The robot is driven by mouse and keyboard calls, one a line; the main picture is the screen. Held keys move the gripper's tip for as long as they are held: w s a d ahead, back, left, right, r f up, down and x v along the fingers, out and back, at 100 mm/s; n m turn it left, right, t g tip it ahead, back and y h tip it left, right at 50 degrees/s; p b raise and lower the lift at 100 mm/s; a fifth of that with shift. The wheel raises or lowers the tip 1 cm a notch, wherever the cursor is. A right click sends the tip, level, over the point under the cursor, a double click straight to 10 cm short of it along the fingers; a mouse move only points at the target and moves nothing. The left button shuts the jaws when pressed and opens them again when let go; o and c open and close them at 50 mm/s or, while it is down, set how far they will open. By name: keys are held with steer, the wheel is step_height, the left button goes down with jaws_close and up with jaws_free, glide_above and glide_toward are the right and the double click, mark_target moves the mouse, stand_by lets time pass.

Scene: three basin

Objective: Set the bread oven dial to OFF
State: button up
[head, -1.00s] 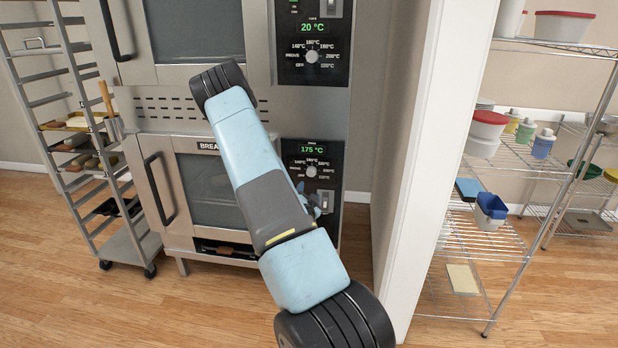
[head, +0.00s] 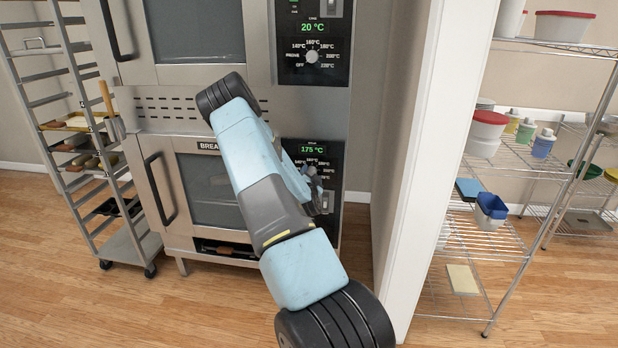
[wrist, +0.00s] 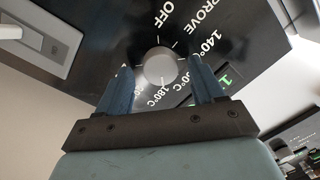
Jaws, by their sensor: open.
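The bread oven is the lower oven, with a steel door (head: 160,195) and a black control panel (head: 330,158). Its green display (head: 313,150) reads 175 °C. In the wrist view its round pale dial (wrist: 158,66) sits on the black panel, with OFF, PROVE and temperature marks printed around it. My gripper (wrist: 160,72) is open, its two blue fingers to either side of the dial in the picture. I cannot tell whether they touch it or how far they reach. In the head view my arm and gripper partly cover the dial and panel.
An upper oven with its own dial (head: 312,57) and a 20 °C display stands above. A lever switch (wrist: 45,40) is beside the bread dial. A tray rack (head: 85,150) stands left. A white wall edge (head: 435,150) and a wire shelf (head: 480,240) are right.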

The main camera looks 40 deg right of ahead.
steer(key=shift+w+d, duration=0.2)
steer(key=shift+d, duration=0.05)
steer(key=shift+c, duration=0.3)
